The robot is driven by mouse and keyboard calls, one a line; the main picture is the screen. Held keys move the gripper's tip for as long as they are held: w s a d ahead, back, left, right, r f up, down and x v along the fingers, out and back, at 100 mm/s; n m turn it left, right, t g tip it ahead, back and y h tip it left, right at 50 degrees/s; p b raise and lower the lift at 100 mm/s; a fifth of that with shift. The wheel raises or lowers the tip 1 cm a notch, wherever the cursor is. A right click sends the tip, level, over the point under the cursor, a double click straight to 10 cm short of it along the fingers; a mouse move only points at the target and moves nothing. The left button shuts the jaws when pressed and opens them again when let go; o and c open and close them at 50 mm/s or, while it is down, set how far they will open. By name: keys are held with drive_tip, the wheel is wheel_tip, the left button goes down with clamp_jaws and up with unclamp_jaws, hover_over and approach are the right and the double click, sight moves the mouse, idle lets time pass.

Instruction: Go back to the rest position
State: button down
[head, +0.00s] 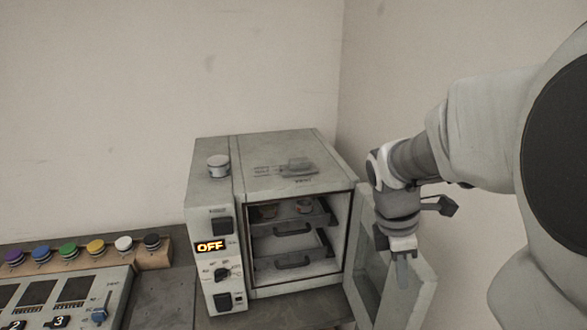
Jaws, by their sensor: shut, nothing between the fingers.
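My gripper (402,272) is shut and empty. It points down in front of the open oven door (408,300) at the right, overlapping it in the picture; I cannot tell whether they touch. My arm reaches in from the right edge. The grey oven (285,165) stands on the bench with its door swung open to the right. Its display (210,246) reads OFF. Inside are shelves with handles (292,262), and small items sit on the upper shelf.
A row of coloured knobs (68,252) on a wooden strip and a control panel (65,300) lie at the left. A round knob (217,165) and a vent slider (297,166) are on the oven's top. Walls stand close behind and at the right. Space above the oven is clear.

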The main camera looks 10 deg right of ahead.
drive_tip(key=s+a+m+t+y+b, duration=0.2)
drive_tip(key=s+a+m+t+b, duration=0.4)
drive_tip(key=a+m, duration=0.7)
drive_tip(key=shift+s+a+r+m+y+b, duration=0.35)
drive_tip(key=shift+s+m+b, duration=0.4)
drive_tip(key=shift+m, duration=0.25)
drive_tip(key=c, duration=1.6)
unclamp_jaws()
